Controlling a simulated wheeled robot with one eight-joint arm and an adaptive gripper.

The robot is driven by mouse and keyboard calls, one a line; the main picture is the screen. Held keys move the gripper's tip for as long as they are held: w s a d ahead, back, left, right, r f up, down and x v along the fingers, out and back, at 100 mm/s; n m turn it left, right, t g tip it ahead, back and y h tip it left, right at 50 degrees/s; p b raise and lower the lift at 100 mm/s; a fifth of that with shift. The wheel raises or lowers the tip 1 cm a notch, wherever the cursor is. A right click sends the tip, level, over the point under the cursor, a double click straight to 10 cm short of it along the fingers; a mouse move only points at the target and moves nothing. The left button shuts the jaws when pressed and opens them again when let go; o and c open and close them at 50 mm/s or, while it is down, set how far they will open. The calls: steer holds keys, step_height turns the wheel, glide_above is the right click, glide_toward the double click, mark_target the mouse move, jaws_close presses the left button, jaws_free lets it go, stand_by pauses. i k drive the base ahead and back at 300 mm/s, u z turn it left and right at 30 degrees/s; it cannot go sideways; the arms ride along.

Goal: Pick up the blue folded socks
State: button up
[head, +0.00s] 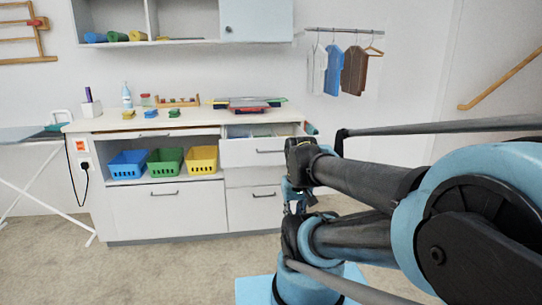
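Two small blue items could be the blue folded socks; they are too small to tell. One blue item (95,37) lies at the left end of the upper wall shelf, beside yellow ones. A small blue item (150,114) lies on the white counter (200,121), among small yellow and green pieces. My gripper (297,200) is in front of the cabinet's right end, low and well right of both items. It is small and partly covered by my arm, so its fingers cannot be made out.
The top drawer (252,151) is pulled open. Blue (128,164), green (165,162) and yellow (203,160) baskets stand in the niche. An ironing board (22,134) stands left. Clothes (334,70) hang on a rail. The carpet (160,266) before the cabinet is clear.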

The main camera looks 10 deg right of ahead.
mark_target(151, 113)
steer(key=z, duration=0.05)
steer(key=i, duration=1)
steer(key=u, duration=0.05)
